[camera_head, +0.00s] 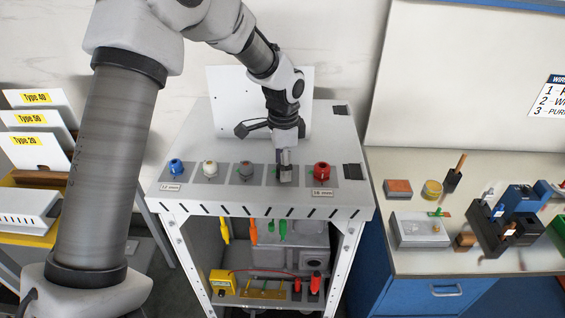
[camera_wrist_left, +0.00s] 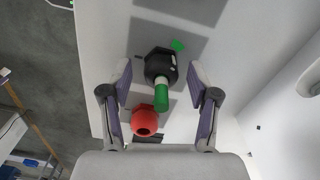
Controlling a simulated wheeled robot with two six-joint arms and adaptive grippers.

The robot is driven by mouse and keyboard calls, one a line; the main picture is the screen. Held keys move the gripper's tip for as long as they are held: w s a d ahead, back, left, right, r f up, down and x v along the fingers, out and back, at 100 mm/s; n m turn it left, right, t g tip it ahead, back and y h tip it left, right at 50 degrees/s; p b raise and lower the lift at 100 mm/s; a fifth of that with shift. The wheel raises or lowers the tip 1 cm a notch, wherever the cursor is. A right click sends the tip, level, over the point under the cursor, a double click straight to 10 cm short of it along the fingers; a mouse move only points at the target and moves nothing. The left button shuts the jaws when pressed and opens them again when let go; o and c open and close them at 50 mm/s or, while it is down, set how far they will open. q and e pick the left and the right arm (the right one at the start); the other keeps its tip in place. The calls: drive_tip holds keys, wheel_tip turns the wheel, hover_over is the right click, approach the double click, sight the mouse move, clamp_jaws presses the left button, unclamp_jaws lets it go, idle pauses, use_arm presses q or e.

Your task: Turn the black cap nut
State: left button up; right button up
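The black cap nut (camera_wrist_left: 157,64) shows in the left wrist view between my fingertips, on a grey square of the white panel. A green cylindrical piece (camera_wrist_left: 161,93) is beside or on it, overlapping its lower edge. My left gripper (camera_head: 285,170) points down at the nut's place in the head view and hides most of it. In the wrist view my left gripper (camera_wrist_left: 161,70) is open, with a gap between each finger and the nut. My right gripper is in neither view.
A red nut (camera_head: 321,171) stands close right of my left gripper. A white upright board (camera_head: 222,92) rises behind. A bench (camera_head: 480,262) with tools stands at right.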

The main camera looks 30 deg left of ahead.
use_arm(q)
drive_tip(key=shift+w, duration=0.1)
wheel_tip(320, 180, up, 12)
drive_tip(key=shift+r, duration=0.1)
idle(0.4)
